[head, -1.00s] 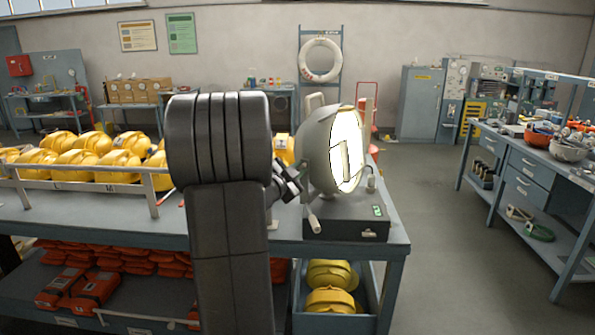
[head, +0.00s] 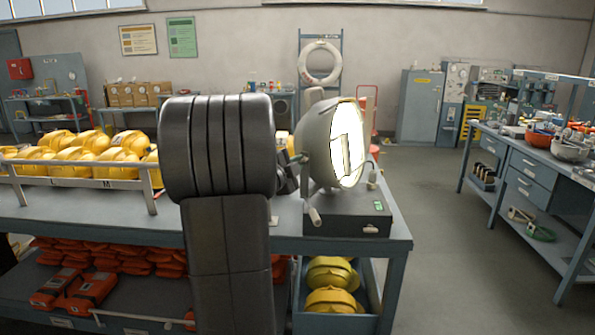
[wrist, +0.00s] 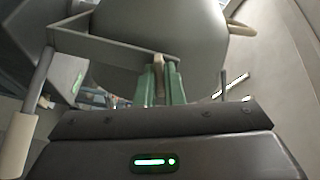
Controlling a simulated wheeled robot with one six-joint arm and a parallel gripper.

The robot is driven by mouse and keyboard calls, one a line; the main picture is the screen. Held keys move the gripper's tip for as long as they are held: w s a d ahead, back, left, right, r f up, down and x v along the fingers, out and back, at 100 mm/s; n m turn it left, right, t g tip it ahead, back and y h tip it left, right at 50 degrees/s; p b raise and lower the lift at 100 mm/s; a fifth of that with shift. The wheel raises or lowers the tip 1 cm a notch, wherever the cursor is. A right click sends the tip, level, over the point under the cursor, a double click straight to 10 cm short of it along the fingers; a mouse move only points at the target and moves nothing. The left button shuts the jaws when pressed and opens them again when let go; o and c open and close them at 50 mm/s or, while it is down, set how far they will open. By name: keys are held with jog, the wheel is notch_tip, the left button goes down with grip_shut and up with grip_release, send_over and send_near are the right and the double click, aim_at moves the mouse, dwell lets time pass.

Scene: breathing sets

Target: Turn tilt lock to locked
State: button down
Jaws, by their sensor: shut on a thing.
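A grey searchlight (head: 318,140) with a bright front face stands on a grey base box (head: 350,222) at the right end of the near bench. In the wrist view its rounded housing (wrist: 175,25) fills the top, with a grey bracket (wrist: 85,40) beside it. My gripper (wrist: 161,88) has green fingers shut on a small tan lever, the tilt lock (wrist: 158,68), beside the housing. Whether the lever is at locked cannot be told. In the head view my gripper (head: 297,160) is at the lamp's left side, mostly hidden behind my arm.
A tan-gripped handle (wrist: 18,140) is at the left of the wrist view. Yellow helmets (head: 90,155) stand in a railed rack on the bench (head: 285,244). Orange packs (head: 75,290) and a bin of yellow helmets (head: 332,285) are below. The floor at right (head: 440,220) is clear.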

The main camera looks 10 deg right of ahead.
jog(key=shift+f+m+b, duration=0.1)
jog(key=shift+m+b, duration=1.2)
jog(key=shift+m, duration=0.7)
jog(key=c, duration=1.5)
grip_release()
jog(key=shift+c, duration=0.2)
jog(key=b+v, duration=0.1)
jog(key=v, duration=1.3)
jog(key=shift+b, duration=0.4)
jog(key=shift+w, duration=0.1)
